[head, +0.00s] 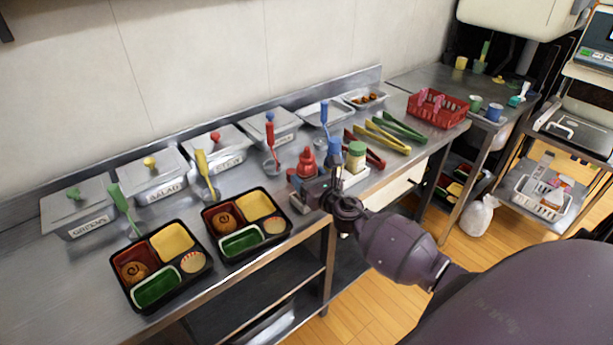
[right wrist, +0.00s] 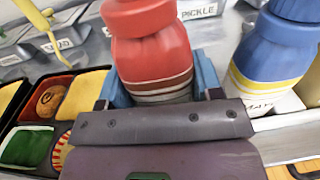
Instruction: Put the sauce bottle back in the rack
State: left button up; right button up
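The red sauce bottle (head: 307,162) stands upright at the counter's front, left of the blue bottle (head: 335,150). My right gripper (head: 308,178) has a finger on each side of it. In the right wrist view the red bottle (right wrist: 155,55) fills the space between the blue fingers (right wrist: 160,88), which appear to touch its sides. The bottle's base is hidden, so I cannot tell whether it touches the counter. The white rack (right wrist: 283,123) is just right of it, holding the blue bottle (right wrist: 278,55). A green-lidded jar (head: 356,155) stands beside the blue bottle. My left gripper is out of view.
Two bento trays (head: 180,293) with food lie left of the gripper. Lidded bins (head: 75,208) with serving spoons line the back. Coloured tongs (head: 382,136) and a red basket (head: 437,109) lie to the right. The counter's front edge runs under my right arm.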

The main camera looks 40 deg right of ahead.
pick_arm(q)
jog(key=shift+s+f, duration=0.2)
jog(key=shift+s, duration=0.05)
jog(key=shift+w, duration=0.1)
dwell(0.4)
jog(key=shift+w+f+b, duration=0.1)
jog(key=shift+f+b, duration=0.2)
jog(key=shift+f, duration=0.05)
pick_arm(e)
jog(key=shift+f, duration=0.35)
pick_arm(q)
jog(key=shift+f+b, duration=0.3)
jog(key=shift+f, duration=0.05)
pick_arm(e)
jog(key=shift+f, duration=0.3)
jog(key=shift+f, duration=0.25)
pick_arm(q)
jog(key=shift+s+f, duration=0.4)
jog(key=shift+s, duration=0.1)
